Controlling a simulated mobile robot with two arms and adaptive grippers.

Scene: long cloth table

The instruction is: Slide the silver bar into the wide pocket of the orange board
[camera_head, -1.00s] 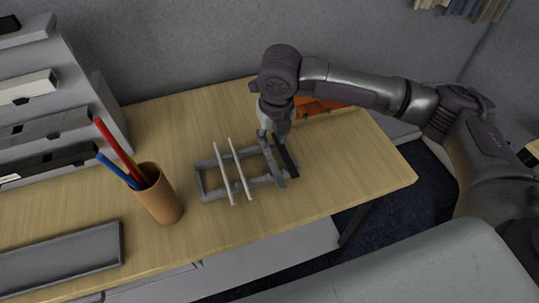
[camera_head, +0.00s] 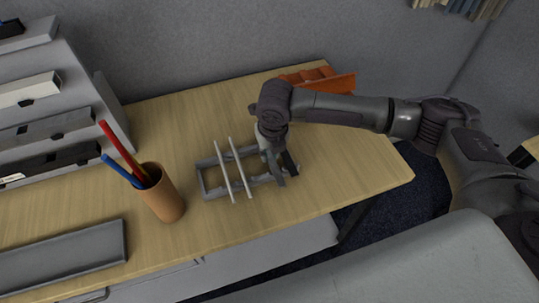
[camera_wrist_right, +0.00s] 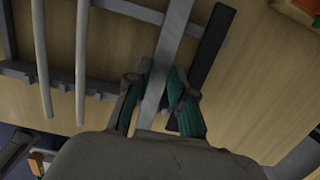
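The silver bar (camera_wrist_right: 173,35) is a flat grey strip beside a black bar (camera_wrist_right: 208,52). Both run past the right end of the grey rack on the table. My right gripper (camera_head: 277,172) is low over the rack's right end. In the wrist view its green-padded fingers (camera_wrist_right: 158,85) are on either side of the silver bar, very close to it. I cannot tell whether they press on it. The orange board (camera_head: 335,84) stands at the back right of the table, partly hidden behind my right arm. Its pockets are not clear. My left gripper is not in view.
The grey rack (camera_head: 208,195) also carries two thin white rods (camera_head: 238,165). A brown cup (camera_head: 161,193) with red and blue sticks stands left of it. A grey tray (camera_head: 65,258) lies front left. The table right of the rack is clear.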

